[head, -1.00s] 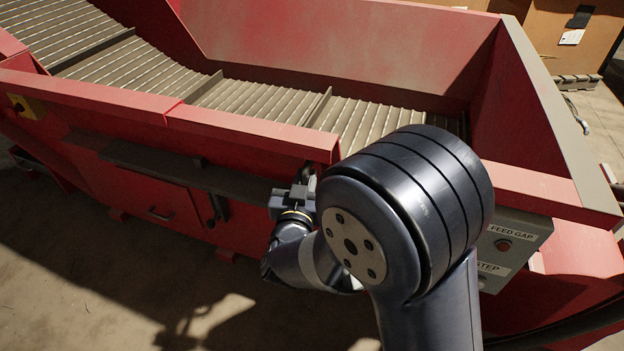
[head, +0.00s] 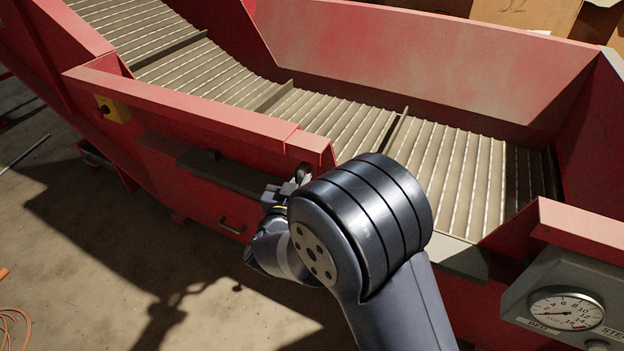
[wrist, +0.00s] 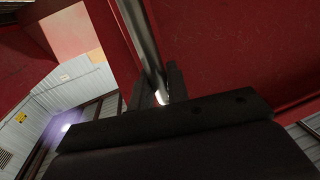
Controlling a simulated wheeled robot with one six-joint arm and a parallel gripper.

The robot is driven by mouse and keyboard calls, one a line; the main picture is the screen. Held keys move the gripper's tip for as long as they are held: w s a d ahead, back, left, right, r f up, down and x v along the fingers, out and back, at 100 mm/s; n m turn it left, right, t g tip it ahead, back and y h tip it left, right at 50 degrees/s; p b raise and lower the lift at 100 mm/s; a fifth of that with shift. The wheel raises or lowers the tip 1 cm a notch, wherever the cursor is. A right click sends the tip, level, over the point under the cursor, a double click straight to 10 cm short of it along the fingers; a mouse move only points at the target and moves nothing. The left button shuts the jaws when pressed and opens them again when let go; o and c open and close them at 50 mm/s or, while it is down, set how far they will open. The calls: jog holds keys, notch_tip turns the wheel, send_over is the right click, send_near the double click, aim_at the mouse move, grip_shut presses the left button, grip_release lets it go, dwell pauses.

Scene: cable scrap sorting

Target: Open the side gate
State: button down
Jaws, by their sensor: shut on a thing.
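The side gate (head: 315,146) is a red panel in the near side wall of the red machine. Its right end stands clear of the right-hand wall section, and an opening with a grey sill (head: 462,258) shows between them. My gripper (head: 290,187) is at the gate's outer face near that end. In the wrist view, my gripper (wrist: 158,92) is shut on a metal bar handle (wrist: 143,45) that runs along the red panel (wrist: 210,50). My arm hides part of the gate's lower side and of the opening.
A ribbed conveyor bed (head: 350,130) lies inside the machine. A dark ledge (head: 235,176) and a small lower handle (head: 232,228) are on the outer wall left of my gripper. A gauge (head: 565,308) stands at right. Orange cable (head: 12,325) lies on the floor.

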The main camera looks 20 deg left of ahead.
jog(key=shift+a, duration=0.6)
jog(key=c, duration=1.4)
grip_release()
jog(key=shift+c, duration=0.2)
jog(key=s+d+p, duration=0.1)
jog(key=s+p, duration=0.1)
jog(key=s, duration=0.8)
jog(key=shift+s+d, duration=0.15)
jog(key=shift+s, duration=0.25)
jog(key=shift+w, duration=0.1)
